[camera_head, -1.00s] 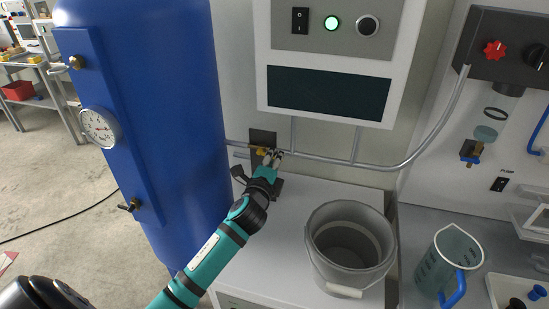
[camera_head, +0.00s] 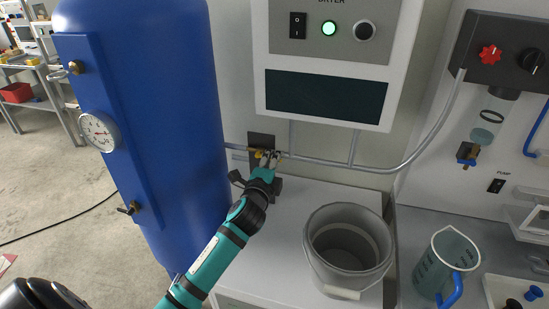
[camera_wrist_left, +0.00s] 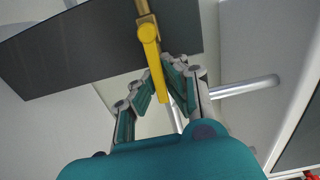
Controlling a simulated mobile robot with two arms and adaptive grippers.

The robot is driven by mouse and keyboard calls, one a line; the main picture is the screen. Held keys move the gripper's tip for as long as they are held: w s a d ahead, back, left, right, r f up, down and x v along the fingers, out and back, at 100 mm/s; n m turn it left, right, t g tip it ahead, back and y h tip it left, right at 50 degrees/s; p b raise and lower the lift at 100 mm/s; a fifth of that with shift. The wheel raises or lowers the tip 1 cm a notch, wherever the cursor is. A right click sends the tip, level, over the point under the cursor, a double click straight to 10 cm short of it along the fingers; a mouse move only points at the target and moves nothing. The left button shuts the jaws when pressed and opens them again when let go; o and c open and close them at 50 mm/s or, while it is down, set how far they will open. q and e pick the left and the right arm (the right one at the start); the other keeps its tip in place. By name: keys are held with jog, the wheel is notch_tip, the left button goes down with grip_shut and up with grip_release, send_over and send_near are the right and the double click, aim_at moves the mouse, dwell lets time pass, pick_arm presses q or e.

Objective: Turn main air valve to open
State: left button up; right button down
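The main air valve has a yellow lever handle (camera_head: 261,153) on the pipe by a dark plate, behind the white cabinet top. In the left wrist view the yellow handle (camera_wrist_left: 157,72) hangs from a brass valve body (camera_wrist_left: 144,12) and points down along the pipe's crossing direction. My left gripper (camera_head: 269,158) is at the handle, its arm reaching up from below. In the wrist view its two fingers (camera_wrist_left: 161,84) lie close on either side of the handle and appear shut on it. Exact contact is hard to see. My right gripper is out of view.
A blue tank (camera_head: 150,120) with a gauge stands left of my arm. A grey bucket (camera_head: 347,245) sits on the white cabinet top, right of the arm. The dryer panel (camera_head: 335,60) hangs above. A clear jug (camera_head: 447,262) stands farther right.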

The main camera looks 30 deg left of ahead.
pick_arm(q)
jog(key=o, duration=0.5)
jog(key=shift+r, duration=0.1)
jog(key=shift+o, duration=0.2)
jog(key=shift+s, duration=0.1)
jog(key=v, duration=1.2)
jog(key=shift+c, duration=0.3)
